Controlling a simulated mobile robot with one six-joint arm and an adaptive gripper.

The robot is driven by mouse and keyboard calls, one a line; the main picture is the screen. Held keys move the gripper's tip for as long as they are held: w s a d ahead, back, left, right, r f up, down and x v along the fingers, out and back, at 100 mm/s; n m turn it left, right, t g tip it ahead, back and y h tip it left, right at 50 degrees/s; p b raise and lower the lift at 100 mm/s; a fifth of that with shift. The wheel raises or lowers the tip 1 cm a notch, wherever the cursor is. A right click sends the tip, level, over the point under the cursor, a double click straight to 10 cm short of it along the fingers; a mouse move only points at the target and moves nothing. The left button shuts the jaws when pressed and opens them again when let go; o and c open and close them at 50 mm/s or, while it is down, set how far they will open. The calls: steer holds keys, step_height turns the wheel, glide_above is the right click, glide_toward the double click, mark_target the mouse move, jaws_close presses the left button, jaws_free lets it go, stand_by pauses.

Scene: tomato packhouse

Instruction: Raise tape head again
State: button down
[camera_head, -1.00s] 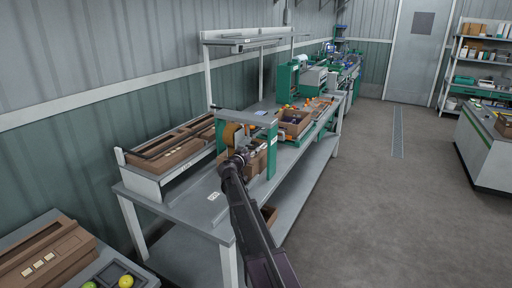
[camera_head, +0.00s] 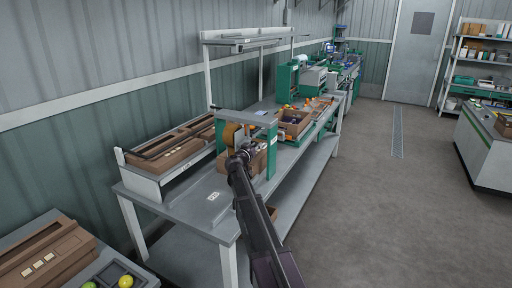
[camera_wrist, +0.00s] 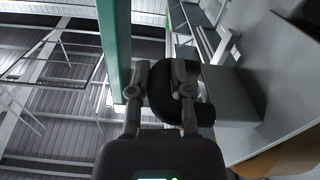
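The tape machine stands on the grey bench, with green posts (camera_head: 272,152) and an orange-brown tape roll (camera_head: 230,132) near its top. My gripper (camera_head: 246,148) is at the front of this machine, just right of the roll. In the wrist view, the two fingers of my gripper (camera_wrist: 160,75) stand apart beside a rounded black part (camera_wrist: 162,98) of the machine. The right finger overlaps it in the picture; I cannot tell whether they grip it. A grey block (camera_wrist: 232,97) is right of the black part. A cardboard box (camera_head: 260,162) is partly hidden behind my arm.
An open carton (camera_head: 293,123) with produce sits on the bench behind the machine. A rack of flat brown cartons (camera_head: 172,150) is at the left. A lower shelf (camera_head: 190,262) runs under the bench. The floor (camera_head: 385,210) to the right is clear.

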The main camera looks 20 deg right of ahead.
step_height(320, 180, up, 6)
steer(key=p, duration=0.5)
steer(key=shift+d+f+p, duration=0.1)
steer(key=shift+f+p, duration=0.1)
steer(key=shift+p, duration=0.15)
steer(key=shift+w, duration=0.1)
steer(key=c, duration=0.6)
jaws_free()
steer(key=shift+r, duration=0.1)
steer(key=shift+o, duration=0.2)
steer(key=shift+s+a, duration=0.35)
steer(key=v, duration=1.1)
